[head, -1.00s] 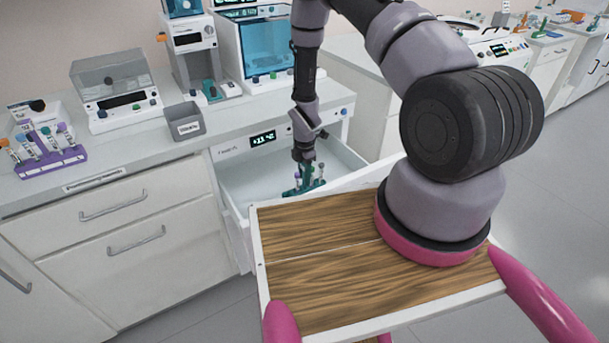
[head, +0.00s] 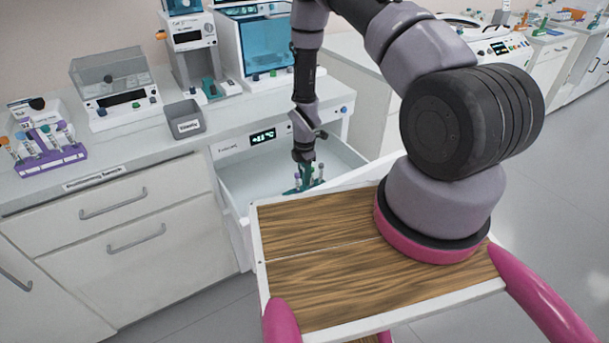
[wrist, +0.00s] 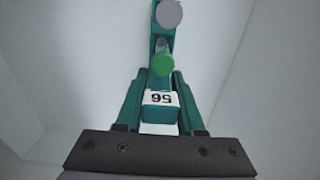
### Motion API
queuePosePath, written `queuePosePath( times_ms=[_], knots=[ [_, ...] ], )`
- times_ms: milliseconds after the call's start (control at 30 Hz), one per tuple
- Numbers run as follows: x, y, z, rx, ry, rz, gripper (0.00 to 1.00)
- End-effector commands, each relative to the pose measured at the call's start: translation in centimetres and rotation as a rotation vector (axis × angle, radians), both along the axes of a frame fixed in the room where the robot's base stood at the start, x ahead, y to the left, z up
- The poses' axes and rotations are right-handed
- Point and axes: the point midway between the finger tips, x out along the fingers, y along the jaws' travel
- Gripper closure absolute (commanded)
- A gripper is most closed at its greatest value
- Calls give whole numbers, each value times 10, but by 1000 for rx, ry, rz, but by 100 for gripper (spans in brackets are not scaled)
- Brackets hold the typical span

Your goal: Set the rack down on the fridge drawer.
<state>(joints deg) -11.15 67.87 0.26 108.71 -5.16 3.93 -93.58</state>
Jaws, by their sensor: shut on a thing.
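The fridge drawer (head: 237,186) is pulled open below the counter, with a white, bare floor and walls. My gripper (head: 303,178) reaches down inside it and is shut on a teal rack (head: 313,183) with tubes standing in it. In the wrist view the rack (wrist: 157,50) sits between the two teal fingers (wrist: 160,100), with a label reading 56 near the jaws. A green-capped tube (wrist: 162,64) and a grey-capped tube (wrist: 169,14) show beyond the label. I cannot tell whether the rack's underside touches the drawer floor.
The drawer walls stand around my gripper, and the fridge front with its display (head: 263,137) is behind.

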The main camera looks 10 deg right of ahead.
Motion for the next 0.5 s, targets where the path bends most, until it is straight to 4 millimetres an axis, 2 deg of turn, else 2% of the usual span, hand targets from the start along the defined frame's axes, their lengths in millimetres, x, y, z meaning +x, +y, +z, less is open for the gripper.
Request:
queuePosePath(
  times_ms=[367, 400, 467, 500],
  knots=[
    [0, 0, -4, 0, 0, 0, 100],
    [0, 0, -4, 0, 0, 0, 55],
    [0, 0, -4, 0, 0, 0, 32],
    [0, 0, -4, 0, 0, 0, 28]
  ],
)
